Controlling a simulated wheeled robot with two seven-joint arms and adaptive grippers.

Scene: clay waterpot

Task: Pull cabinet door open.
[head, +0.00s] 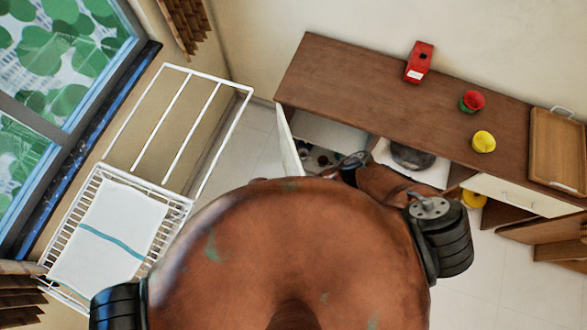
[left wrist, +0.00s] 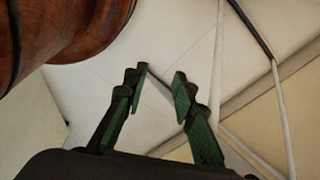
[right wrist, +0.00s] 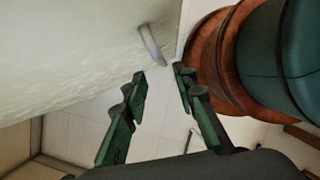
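The brown-topped cabinet (head: 350,80) stands along the back wall. A white door (head: 289,140) at its left end stands swung open, with dark items partly visible inside. In the right wrist view, a pale panel (right wrist: 80,50) with a metal handle (right wrist: 151,44) fills the upper left; it appears to be this door. My right gripper (right wrist: 160,76) is open and empty, with its fingertips close to the handle's lower end and not closed on it. My left gripper (left wrist: 157,76) is open and empty over the floor. My body hides both grippers in the head view.
A white wire rack (head: 185,130) stands left by the window. On the cabinet top are a red box (head: 418,62), red and yellow items (head: 483,141) and a wooden tray (head: 558,148). A pale handled front (head: 520,196) is at right. Floor shows between rack and cabinet.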

